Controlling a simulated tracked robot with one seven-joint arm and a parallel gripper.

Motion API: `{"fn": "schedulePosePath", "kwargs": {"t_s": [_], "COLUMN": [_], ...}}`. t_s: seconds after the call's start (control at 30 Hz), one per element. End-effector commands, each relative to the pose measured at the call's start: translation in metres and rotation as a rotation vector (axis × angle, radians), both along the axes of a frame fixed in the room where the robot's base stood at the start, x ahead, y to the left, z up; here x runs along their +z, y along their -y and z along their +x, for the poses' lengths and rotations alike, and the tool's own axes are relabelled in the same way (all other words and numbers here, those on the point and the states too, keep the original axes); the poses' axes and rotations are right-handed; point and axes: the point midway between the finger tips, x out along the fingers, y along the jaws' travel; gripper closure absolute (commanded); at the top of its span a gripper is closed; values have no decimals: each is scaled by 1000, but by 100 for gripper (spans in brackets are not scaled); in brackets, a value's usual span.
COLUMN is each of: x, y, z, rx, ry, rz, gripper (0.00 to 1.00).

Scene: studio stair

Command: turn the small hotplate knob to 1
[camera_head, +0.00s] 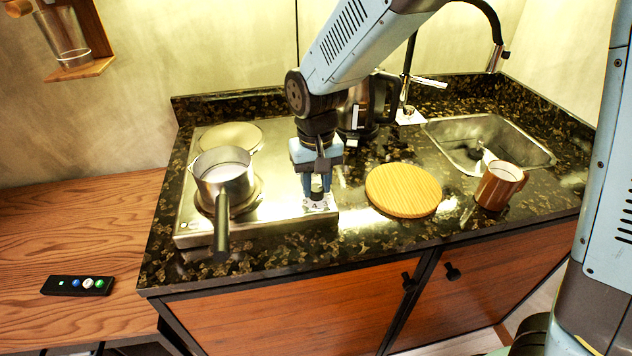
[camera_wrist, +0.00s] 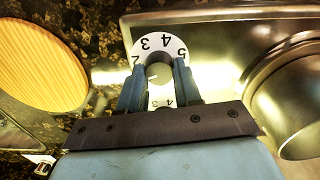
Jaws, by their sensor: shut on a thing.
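The steel hotplate (camera_head: 270,219) sits on the dark stone counter, with a saucepan (camera_head: 224,174) on its left front plate. The small hotplate knob (camera_wrist: 158,73) is at the hotplate's right front, on a white dial (camera_wrist: 158,45) with black numbers; 2, 3, 4 and 5 show around its far side. My gripper (camera_head: 317,194) points straight down over the dial. In the wrist view its two fingers (camera_wrist: 158,85) are shut on the knob, one on each side. The fingers cover part of the dial, and I cannot tell which number the knob points to.
A round wooden board (camera_head: 403,190) lies right of the hotplate. A brown mug (camera_head: 499,186) stands by the sink (camera_head: 520,150). A kettle (camera_head: 357,115) is behind my gripper. The pan's handle (camera_head: 221,228) sticks out over the front. A black remote (camera_head: 77,285) lies on the wooden table at left.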

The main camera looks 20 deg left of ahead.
Motion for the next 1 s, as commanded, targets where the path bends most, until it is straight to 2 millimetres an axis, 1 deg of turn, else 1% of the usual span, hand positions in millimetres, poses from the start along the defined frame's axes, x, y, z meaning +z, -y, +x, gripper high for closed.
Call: {"fn": "schedulePosePath", "kwargs": {"t_s": [0.17,0.4,0.6,1.0], "x": [0,0,0,0], "y": [0,0,0,-1], "z": [1,0,0,-1], "rx": [79,265,379,405], "ry": [0,0,0,1], "rz": [0,0,0,1], "gripper": [97,97,97,97]}}
